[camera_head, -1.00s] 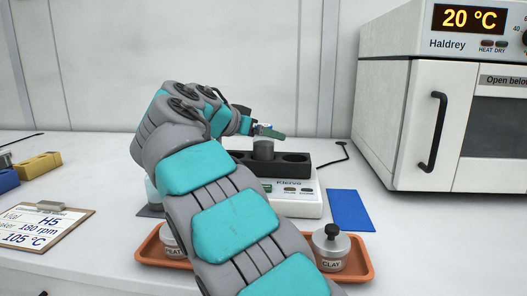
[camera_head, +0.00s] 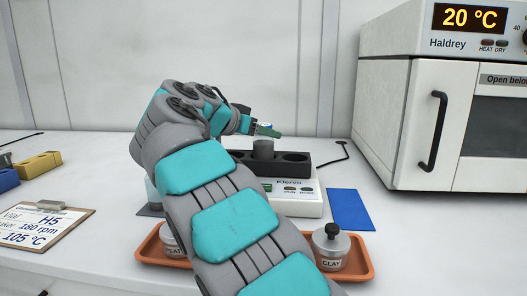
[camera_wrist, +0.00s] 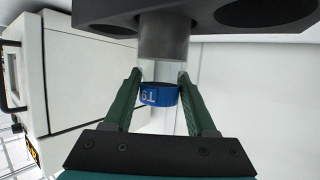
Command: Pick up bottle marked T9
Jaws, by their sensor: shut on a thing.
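The bottle (camera_wrist: 158,94) with a blue band marked T9 is between the two green fingers of my gripper (camera_wrist: 160,76) in the wrist view. The bottle has clear walls at the band and a grey section towards the dark block. My gripper is shut on it. In the head view my gripper (camera_head: 266,130) is over the block, and the grey part of the bottle (camera_head: 263,149) shows beneath the fingers. I cannot tell whether its base is still within a hole of the block.
The dark block (camera_head: 240,158) with round holes sits on a white scale (camera_head: 300,205). An orange tray (camera_head: 365,268) holds lidded pots, one marked CLAY (camera_head: 331,248). A blue mat (camera_head: 350,210) lies right of the scale. A white oven (camera_head: 410,120) stands right; a clipboard (camera_head: 45,228) lies left.

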